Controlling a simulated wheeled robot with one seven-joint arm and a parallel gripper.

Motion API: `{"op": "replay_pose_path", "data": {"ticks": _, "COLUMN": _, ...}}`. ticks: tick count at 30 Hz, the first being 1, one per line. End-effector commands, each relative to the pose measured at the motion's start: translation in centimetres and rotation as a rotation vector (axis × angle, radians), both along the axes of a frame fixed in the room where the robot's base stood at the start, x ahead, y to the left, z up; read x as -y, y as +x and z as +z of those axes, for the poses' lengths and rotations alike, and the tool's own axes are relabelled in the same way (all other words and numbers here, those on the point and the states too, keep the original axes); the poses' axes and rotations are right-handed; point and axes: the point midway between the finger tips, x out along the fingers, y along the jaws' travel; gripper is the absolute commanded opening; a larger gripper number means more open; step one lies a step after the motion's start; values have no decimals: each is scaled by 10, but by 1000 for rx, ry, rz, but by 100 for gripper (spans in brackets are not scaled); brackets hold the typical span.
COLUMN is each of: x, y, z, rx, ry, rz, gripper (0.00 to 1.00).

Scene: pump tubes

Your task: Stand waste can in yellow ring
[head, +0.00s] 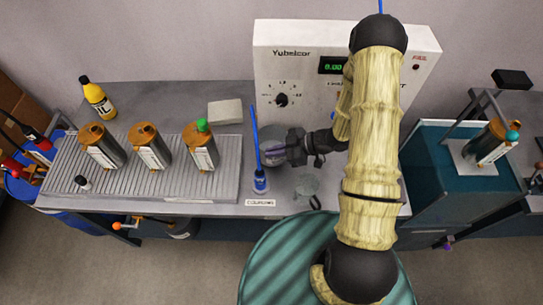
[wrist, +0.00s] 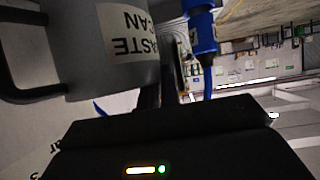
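The waste can (wrist: 125,45) is a grey can with a dark handle. It fills the upper left of the wrist view, and its label reads upside down. In the head view a grey rounded shape, apparently this can (head: 268,137), stands in front of the white machine, partly hidden by my gripper (head: 290,151). My gripper reaches left, low over the bench. In the wrist view its dark fingers lie close beside the can's right edge; whether they touch or grip it is unclear. I cannot make out a yellow ring in either view.
A clear round dish (head: 307,185) lies in front. The white machine (head: 300,60) blocks the back. Orange-topped cylinders (head: 150,147) stand on the ribbed rack (head: 222,178) at left.

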Motion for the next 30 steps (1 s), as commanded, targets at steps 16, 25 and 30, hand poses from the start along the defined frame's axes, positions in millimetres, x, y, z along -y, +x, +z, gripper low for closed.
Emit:
{"op": "replay_pose_path", "data": {"ticks": 16, "x": -1, "y": -1, "z": -28, "rx": -2, "ry": 1, "rz": 1, "gripper": 0}}
{"op": "replay_pose_path", "data": {"ticks": 25, "x": -5, "y": -1, "z": -41, "rx": 2, "ry": 1, "rz": 10, "gripper": 0}}
{"op": "replay_pose_path", "data": {"ticks": 30, "x": -3, "y": -1, "z": -44, "rx": 1, "ry": 1, "rz": 7, "gripper": 0}}
